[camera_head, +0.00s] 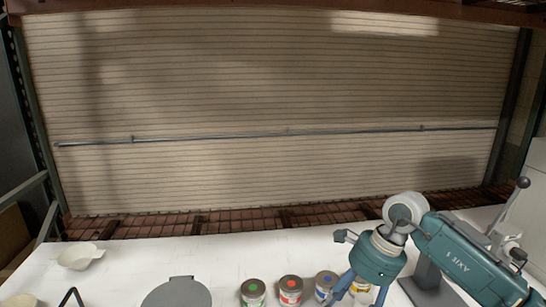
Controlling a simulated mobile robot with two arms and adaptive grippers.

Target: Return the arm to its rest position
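My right arm (470,262) is teal and comes in from the right. My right gripper (357,296) hangs down at the front edge of the view. Its two blue-grey fingers look spread apart, one on each side of a yellow-labelled can (361,287). The gripper partly hides this can, and I cannot tell whether the fingers touch it. The fingertips reach the bottom edge of the picture. My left gripper is not in view.
Cans with green (253,292), red (290,290) and blue (326,284) marks stand in a row left of the gripper. A grey round lid-like disc (177,294) and a cream bowl (80,256) are on the white table (190,257). A grey lever device (428,284) stands behind my arm.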

